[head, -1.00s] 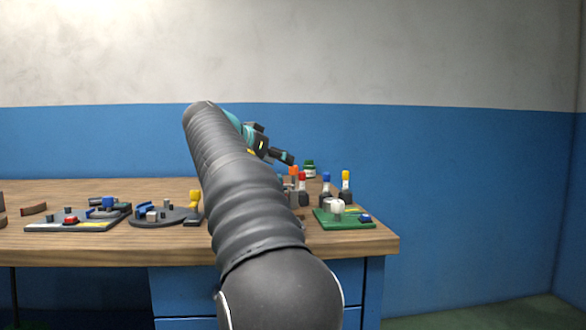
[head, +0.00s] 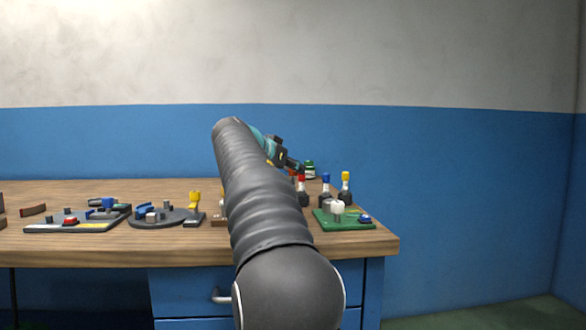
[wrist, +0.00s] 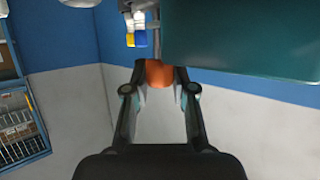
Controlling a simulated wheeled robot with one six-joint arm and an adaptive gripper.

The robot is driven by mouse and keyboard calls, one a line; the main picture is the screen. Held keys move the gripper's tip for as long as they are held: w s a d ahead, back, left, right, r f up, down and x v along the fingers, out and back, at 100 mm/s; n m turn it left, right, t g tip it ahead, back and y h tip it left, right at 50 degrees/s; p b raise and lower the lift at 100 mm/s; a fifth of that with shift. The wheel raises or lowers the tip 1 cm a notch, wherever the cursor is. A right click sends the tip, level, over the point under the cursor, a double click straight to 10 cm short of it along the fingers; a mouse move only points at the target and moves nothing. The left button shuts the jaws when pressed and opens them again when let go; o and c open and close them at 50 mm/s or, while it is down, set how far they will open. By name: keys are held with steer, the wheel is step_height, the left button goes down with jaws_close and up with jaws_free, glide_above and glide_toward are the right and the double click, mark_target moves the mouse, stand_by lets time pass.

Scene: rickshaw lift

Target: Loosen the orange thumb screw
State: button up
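The orange thumb screw (wrist: 159,73) shows in the wrist view between the far ends of my gripper's fingers (wrist: 160,80). Its rounded orange head fills nearly the whole space between the fingertips. The fingers stand apart, one on each side of it. I cannot tell whether both press on it. In the head view my gripper (head: 291,163) is beyond my dark arm, over the back right of the bench. The orange screw is mostly hidden there by the gripper.
A green board (head: 330,219) lies at the front right. A teal block (wrist: 245,40) fills the wrist view's upper right.

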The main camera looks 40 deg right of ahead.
jaws_close()
